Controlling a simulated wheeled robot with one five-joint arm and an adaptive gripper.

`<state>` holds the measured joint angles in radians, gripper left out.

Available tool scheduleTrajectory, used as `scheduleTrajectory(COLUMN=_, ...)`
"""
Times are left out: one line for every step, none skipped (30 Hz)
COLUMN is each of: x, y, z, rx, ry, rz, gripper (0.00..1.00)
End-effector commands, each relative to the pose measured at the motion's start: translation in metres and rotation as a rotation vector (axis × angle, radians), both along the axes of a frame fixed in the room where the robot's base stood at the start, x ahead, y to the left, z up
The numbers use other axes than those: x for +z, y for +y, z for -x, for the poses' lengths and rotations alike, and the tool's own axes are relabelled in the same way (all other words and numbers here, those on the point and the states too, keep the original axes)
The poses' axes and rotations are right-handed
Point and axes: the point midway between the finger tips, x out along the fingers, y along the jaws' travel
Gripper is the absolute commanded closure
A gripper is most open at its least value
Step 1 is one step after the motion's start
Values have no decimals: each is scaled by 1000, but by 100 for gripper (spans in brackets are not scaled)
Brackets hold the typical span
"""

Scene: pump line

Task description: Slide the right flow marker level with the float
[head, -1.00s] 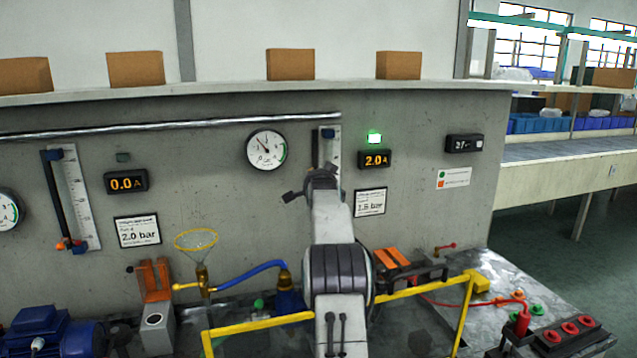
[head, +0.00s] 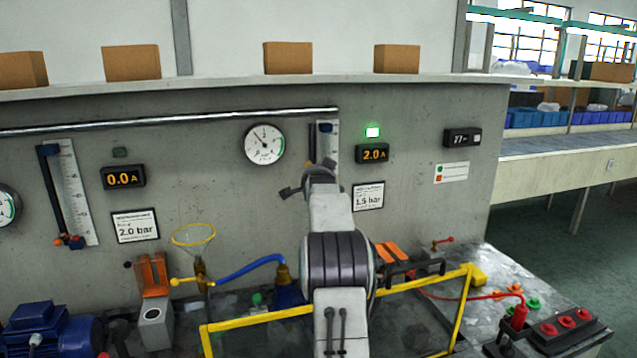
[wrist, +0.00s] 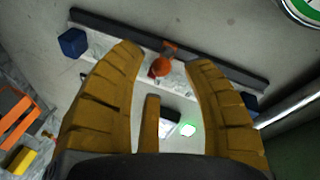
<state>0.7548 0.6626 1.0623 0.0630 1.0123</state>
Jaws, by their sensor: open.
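The right flow meter (head: 331,128) is on the grey wall panel in the head view, its lower part hidden behind my arm. In the wrist view its pale scale strip (wrist: 198,80) and dark rail (wrist: 225,67) run slantwise, with a blue block (wrist: 72,42) at the left end. An orange bracket with a round orange-red knob (wrist: 160,67) sits around mid-strip; I take this as the marker. I cannot make out the float separately. My gripper (wrist: 165,58) is open, its two ochre fingers on either side of the knob. Contact cannot be told.
A round gauge (head: 264,144) is left of the meter, and a 2.0 A display (head: 372,153) with a lit green lamp (head: 372,132) is right of it. A yellow frame (head: 265,322) stands low around my arm. The left flow meter (head: 72,190) is farther left.

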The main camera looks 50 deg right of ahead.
Motion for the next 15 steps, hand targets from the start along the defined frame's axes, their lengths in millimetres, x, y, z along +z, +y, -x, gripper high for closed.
scheduleTrajectory(x=2, y=4, z=4, rx=0, ry=0, rz=0, gripper=55)
scheduleTrajectory(x=3, y=6, z=7, rx=0, ry=0, rz=0, gripper=55)
scheduleTrajectory(x=4, y=9, z=10, rx=1, ry=-1, rz=0, gripper=55)
scheduleTrajectory(x=5, y=12, z=13, rx=0, ry=-1, rz=1, gripper=55)
scheduleTrajectory(x=5, y=14, z=15, rx=0, ry=0, rz=0, gripper=55)
scheduleTrajectory(x=7, y=18, z=19, rx=0, ry=-1, rz=1, gripper=55)
scheduleTrajectory(x=7, y=20, z=22, rx=0, ry=-1, rz=1, gripper=55)
scheduleTrajectory(x=8, y=23, z=25, rx=0, ry=-1, rz=1, gripper=55)
scheduleTrajectory(x=8, y=26, z=28, rx=0, ry=0, rz=0, gripper=55)
scheduleTrajectory(x=10, y=29, z=31, rx=0, ry=-1, rz=1, gripper=55)
scheduleTrajectory(x=11, y=32, z=34, rx=0, ry=-1, rz=1, gripper=55)
scheduleTrajectory(x=12, y=35, z=38, rx=0, ry=-1, rz=1, gripper=55)
scheduleTrajectory(x=13, y=38, z=40, rx=0, ry=-1, rz=1, gripper=55)
scheduleTrajectory(x=13, y=40, z=43, rx=0, ry=0, rz=0, gripper=55)
scheduleTrajectory(x=14, y=43, z=46, rx=0, ry=-1, rz=1, gripper=55)
